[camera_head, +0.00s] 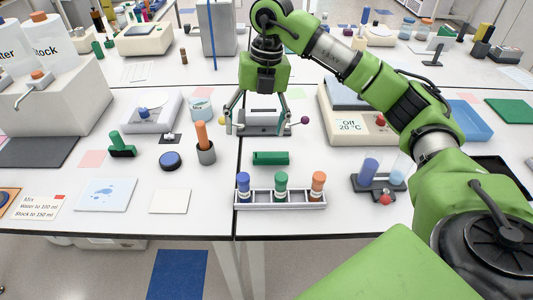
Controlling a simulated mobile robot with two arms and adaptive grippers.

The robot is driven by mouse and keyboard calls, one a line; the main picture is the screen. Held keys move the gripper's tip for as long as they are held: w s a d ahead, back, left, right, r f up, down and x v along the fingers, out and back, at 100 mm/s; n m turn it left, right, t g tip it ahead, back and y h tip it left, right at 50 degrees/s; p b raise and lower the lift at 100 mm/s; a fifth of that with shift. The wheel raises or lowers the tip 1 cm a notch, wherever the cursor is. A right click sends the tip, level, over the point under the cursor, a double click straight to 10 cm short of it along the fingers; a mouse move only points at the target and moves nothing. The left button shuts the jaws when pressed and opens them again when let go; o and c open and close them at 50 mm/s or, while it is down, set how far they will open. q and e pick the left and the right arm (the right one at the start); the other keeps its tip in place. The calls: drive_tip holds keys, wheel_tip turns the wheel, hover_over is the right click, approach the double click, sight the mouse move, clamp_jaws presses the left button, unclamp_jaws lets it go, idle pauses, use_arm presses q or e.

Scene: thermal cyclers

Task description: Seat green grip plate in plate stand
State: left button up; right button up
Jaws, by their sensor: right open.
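A small green block (270,158), which looks like the green grip plate, lies flat on the white table near the middle. Behind it is a low grey and white stand (263,129), perhaps the plate stand; my gripper partly covers it, and I cannot tell whether it holds anything. My right gripper (267,122) points down over this stand, its two fingers spread wide to either side. It is apart from the green block, with nothing visibly grasped. My left gripper is not in view.
A grey rack (281,205) with blue, green and orange tubes stands in front of the green block. A cup with an orange stick (206,153) is to the left. A device reading "Off 20 °C" (349,126) stands to the right.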

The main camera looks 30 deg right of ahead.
drive_tip(key=m+h, duration=0.1)
drive_tip(key=h, duration=0.1)
approach(272, 155)
drive_tip(key=w+d, duration=0.3)
drive_tip(key=f, duration=0.3)
drive_tip(key=f+p, duration=0.1)
drive_tip(key=f, duration=0.3)
drive_tip(key=shift+s+a+f, duration=0.1)
drive_tip(key=shift+a+f, duration=0.05)
drive_tip(key=shift+a, duration=0.05)
drive_tip(key=f+p, duration=0.1)
drive_tip(key=f, duration=0.1)
drive_tip(key=f+p, duration=0.2)
drive_tip(key=f, duration=0.1)
drive_tip(key=shift+w+a+f, duration=0.15)
drive_tip(key=shift+w, duration=0.05)
drive_tip(key=shift+f, duration=0.25)
drive_tip(key=c, duration=1.3)
